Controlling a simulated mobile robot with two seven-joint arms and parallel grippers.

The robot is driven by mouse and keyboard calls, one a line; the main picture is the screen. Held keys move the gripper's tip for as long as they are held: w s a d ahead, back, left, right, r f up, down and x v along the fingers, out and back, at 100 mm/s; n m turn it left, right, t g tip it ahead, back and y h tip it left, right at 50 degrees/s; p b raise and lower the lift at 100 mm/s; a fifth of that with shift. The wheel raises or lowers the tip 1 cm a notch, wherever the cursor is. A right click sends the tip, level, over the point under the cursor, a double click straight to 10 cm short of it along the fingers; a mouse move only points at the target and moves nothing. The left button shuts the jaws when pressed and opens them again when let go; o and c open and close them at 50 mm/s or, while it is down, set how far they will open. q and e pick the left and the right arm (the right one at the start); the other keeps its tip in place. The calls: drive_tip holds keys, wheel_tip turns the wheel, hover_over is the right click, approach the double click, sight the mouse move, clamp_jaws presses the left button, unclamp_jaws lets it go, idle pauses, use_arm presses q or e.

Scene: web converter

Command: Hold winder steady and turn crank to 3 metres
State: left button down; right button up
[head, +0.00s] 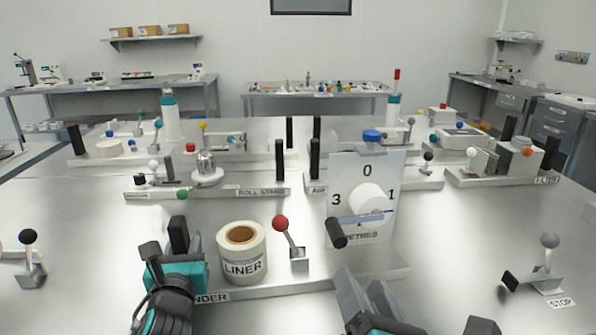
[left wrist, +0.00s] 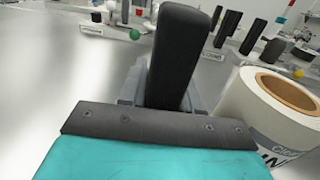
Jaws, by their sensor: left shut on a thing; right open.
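The winder base (head: 330,284) carries a white LINER roll (head: 241,265), a red-knobbed lever (head: 281,223) and an upright METRES dial plate (head: 347,177) marked 0, 1 and 3. The crank arm (head: 364,217) crosses the plate's lower part, with its black handle (head: 336,233) at the left, below the 3. My left gripper (head: 178,245) is shut on a black upright post (left wrist: 176,58) at the winder's left end, beside the roll. My right gripper (head: 367,290) is open and empty, in front of the dial and below right of the crank handle. The base's front is partly hidden by my grippers.
A grey-knobbed STOP lever (head: 549,242) stands at right, and a black-knobbed lever (head: 28,238) at left. Behind the winder are the roll stand (head: 262,191) and other stations with black posts. Bare tabletop (head: 465,225) lies between dial and STOP lever.

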use_arm(q)
drive_tip(key=shift+a+f+p, duration=0.15)
drive_tip(key=shift+f+p, duration=0.1)
drive_tip(key=shift+p, duration=0.15)
drive_tip(key=c, duration=1)
unclamp_jaws()
drive_tip(key=shift+r, duration=0.1)
drive_tip(key=shift+o, duration=1.4)
drive_tip(key=shift+r, duration=0.15)
drive_tip(key=s, duration=0.8)
drive_tip(key=s+d, duration=0.1)
drive_tip(key=s, duration=0.3)
drive_tip(key=shift+d, duration=0.1)
